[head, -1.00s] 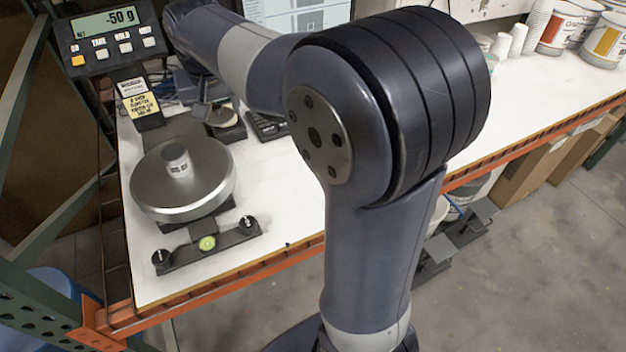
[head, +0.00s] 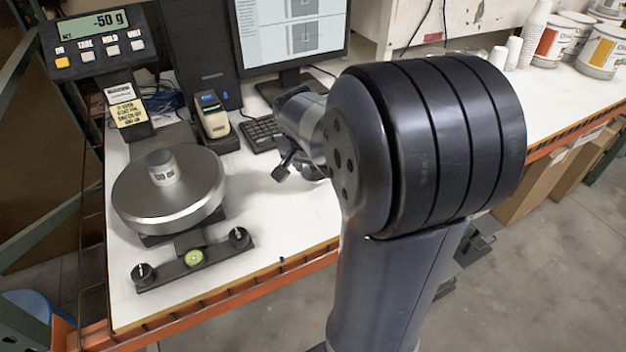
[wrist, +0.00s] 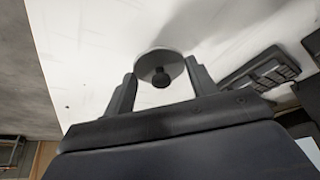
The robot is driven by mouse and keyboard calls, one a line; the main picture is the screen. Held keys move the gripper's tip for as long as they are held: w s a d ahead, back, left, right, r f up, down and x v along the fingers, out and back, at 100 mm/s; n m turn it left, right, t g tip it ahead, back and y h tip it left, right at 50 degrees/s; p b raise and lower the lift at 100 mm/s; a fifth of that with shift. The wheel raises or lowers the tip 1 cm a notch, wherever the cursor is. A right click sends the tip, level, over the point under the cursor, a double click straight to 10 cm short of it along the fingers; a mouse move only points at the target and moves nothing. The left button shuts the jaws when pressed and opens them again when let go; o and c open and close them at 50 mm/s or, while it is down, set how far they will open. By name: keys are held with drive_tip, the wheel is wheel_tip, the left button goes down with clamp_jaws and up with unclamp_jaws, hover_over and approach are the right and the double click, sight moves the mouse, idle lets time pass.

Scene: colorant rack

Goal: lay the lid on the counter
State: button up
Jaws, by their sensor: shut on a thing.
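In the wrist view my gripper (wrist: 160,73) has its two fingers on either side of the lid (wrist: 174,69), a small pale grey disc with a dark round knob. The gripper is shut on the lid. The white counter (wrist: 90,50) lies beyond it, and a soft shadow falls on it near the lid. I cannot tell how large the gap is. In the head view my gripper (head: 288,168) is partly hidden behind my arm, over the counter (head: 262,220) right of the scale. The lid cannot be made out there.
A scale (head: 200,205) with a metal weight (head: 160,168) on its pan stands at left; its display (head: 105,25) reads -50 g. A small device (head: 213,117), a keyboard (head: 262,133) and a monitor (head: 290,35) are behind. Front-middle counter is bare.

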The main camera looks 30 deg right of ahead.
sight(312, 176)
drive_tip(key=shift+f, duration=1.9)
drive_tip(key=shift+f, duration=0.25)
drive_tip(key=o, duration=1.1)
drive_tip(key=shift+r, duration=0.1)
drive_tip(key=shift+c, duration=0.2)
drive_tip(key=shift+r, duration=0.1)
drive_tip(key=shift+r, duration=0.25)
drive_tip(key=v, duration=1.1)
drive_tip(key=shift+r, duration=0.3)
